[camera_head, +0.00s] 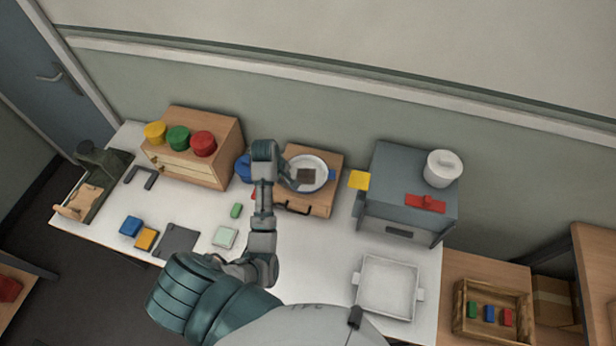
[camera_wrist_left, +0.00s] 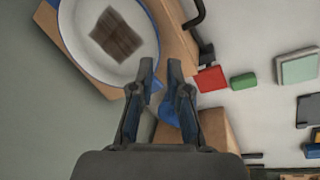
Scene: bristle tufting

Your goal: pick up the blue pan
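A round pan with a white inside and blue rim (camera_head: 322,186) sits on a wooden box; a brown block lies in it. It fills the upper left of the left wrist view (camera_wrist_left: 78,55). A separate blue round object (camera_head: 242,168) stands left of my left gripper, partly hidden by it. My left gripper (camera_head: 286,180) is beside the pan's left edge. In the left wrist view its fingers (camera_wrist_left: 161,66) are apart, with blue showing between and behind them; I cannot tell whether they touch the pan. My right gripper is not in view.
A wooden cabinet (camera_head: 189,171) with yellow, green and red round pieces stands left. A grey oven-like box (camera_head: 390,210) with a white pot (camera_head: 441,170) stands right. A white tray (camera_head: 389,290) lies in front. The table's middle front is mostly clear.

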